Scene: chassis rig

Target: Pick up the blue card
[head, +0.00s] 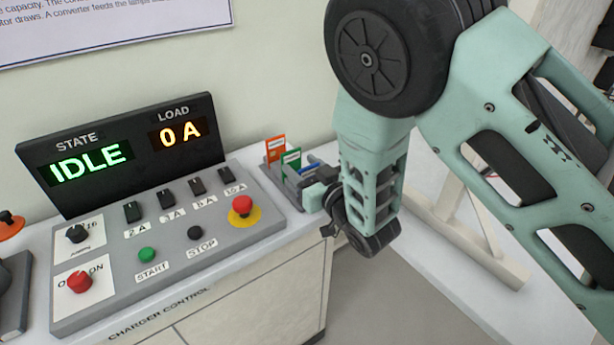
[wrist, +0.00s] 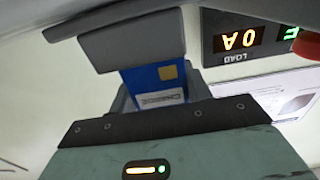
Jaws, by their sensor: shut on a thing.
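The blue card (wrist: 155,84) shows in the wrist view with a gold chip and a white label. In the head view only a small blue edge of it (head: 310,169) shows beside my gripper. My gripper (head: 322,192) is at the card rack, shut on the blue card. In the wrist view a dark finger pad (wrist: 130,42) lies over one end of the card. The grey card rack (head: 285,185) also holds an orange card (head: 275,150) and a green card (head: 291,161), both upright. I cannot tell whether the blue card is still seated in its slot.
The charger control panel (head: 160,240) stands left of the rack, with switches, buttons and a red emergency knob (head: 241,207). Behind it a display (head: 120,155) reads IDLE and 0 A. The rack stands near the right end of the white counter.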

